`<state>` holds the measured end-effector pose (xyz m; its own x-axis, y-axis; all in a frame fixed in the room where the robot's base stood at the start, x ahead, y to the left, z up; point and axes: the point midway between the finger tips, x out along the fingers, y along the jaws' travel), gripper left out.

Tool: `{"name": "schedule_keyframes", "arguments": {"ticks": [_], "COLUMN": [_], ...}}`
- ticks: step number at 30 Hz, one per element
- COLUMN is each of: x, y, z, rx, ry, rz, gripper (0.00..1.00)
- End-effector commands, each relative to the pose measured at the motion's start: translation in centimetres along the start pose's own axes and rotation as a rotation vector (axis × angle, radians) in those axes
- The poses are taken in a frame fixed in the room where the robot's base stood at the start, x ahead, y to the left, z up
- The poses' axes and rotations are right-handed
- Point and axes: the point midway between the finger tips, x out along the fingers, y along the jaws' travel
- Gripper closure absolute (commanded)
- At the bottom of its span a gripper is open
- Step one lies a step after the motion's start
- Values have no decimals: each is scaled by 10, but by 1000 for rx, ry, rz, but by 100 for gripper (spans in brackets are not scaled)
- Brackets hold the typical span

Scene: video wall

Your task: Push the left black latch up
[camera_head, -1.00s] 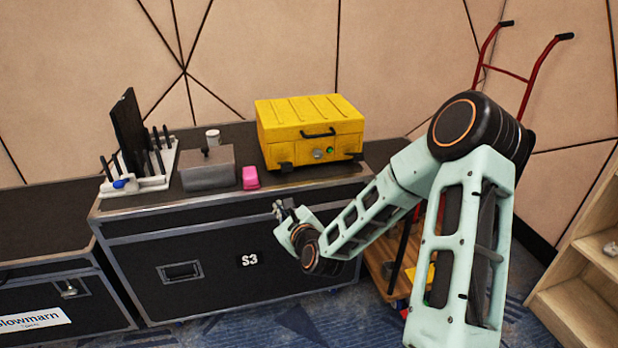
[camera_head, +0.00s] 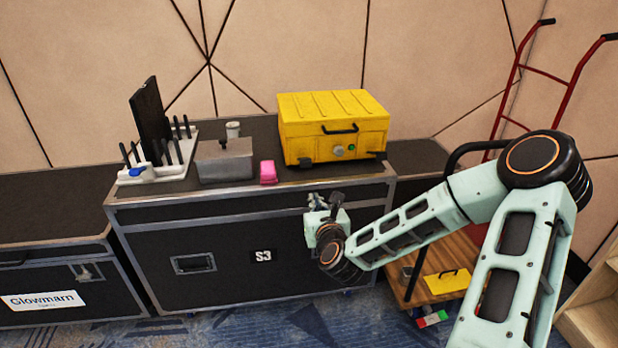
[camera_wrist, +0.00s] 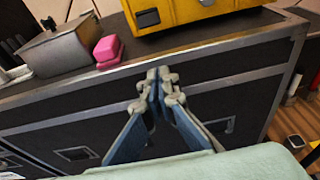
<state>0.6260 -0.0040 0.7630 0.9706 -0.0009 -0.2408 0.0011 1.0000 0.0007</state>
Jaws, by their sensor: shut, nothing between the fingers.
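The yellow case (camera_head: 333,126) stands on the black flight case, front facing me, with a black handle (camera_head: 341,128) above. The left black latch (camera_head: 305,162) is at its lower left front edge; it also shows in the wrist view (camera_wrist: 148,18). A right black latch (camera_head: 375,155) is at the lower right. My gripper (camera_head: 325,198) is in front of the flight case, below the yellow case and a little right of the left latch. In the wrist view my gripper (camera_wrist: 158,78) has its fingertips together, empty, apart from the latch.
A grey metal box (camera_head: 224,160), a pink block (camera_head: 268,172) and a white tool rack (camera_head: 165,165) stand left of the yellow case. The flight case's metal top edge (camera_head: 215,194) lies between my gripper and the latch. A red hand truck (camera_head: 570,95) stands at the right.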

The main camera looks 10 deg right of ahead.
Motion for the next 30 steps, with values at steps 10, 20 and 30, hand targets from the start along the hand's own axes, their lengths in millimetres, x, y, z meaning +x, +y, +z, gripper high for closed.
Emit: {"name": "schedule_keyframes", "arguments": {"ticks": [10,20,30], "x": [69,86,87], "y": [1,0,0], "z": [-2,33,39], "rx": [0,-3,-2], "ry": [-2,-1,1], "rz": [0,0,1], "gripper": [100,100,100]}}
